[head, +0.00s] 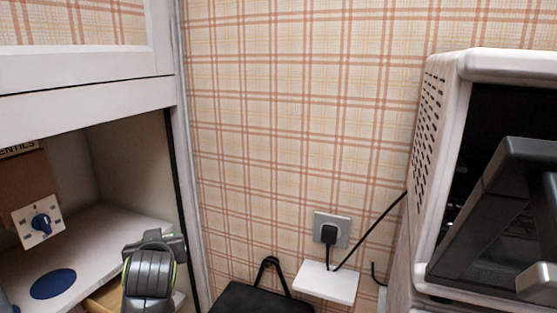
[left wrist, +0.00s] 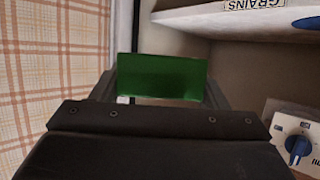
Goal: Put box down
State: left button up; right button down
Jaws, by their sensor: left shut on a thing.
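A green box (left wrist: 162,76) sits between the fingers of my left gripper (left wrist: 162,90) in the left wrist view. The gripper is shut on it, and only one flat green face shows. In the head view, my left wrist (head: 150,272) is at the bottom, in front of the cabinet shelf (head: 115,222). The fingers and the box are hidden there. The box appears held in the air, with the shelf edge and cabinet side behind it; I cannot tell how far it is from any surface. My right gripper is not in view.
A dial with a blue knob (head: 40,222) and a blue disc (head: 53,283) are in the cabinet. A shelf labelled GRAINS (left wrist: 255,18) is at the top right in the wrist view. A black object (head: 262,300), a wall plug (head: 329,234) and a white vented housing (head: 470,65) stand rightward.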

pick_arm(q)
jog(key=s+d+r+m+t+h, duration=0.1)
jog(key=s+d+m+h, duration=0.3)
jog(key=s, duration=0.5)
jog(key=shift+s+d+r+h, duration=0.3)
jog(key=shift+d+r+h, duration=0.25)
jog(key=shift+d, duration=0.45)
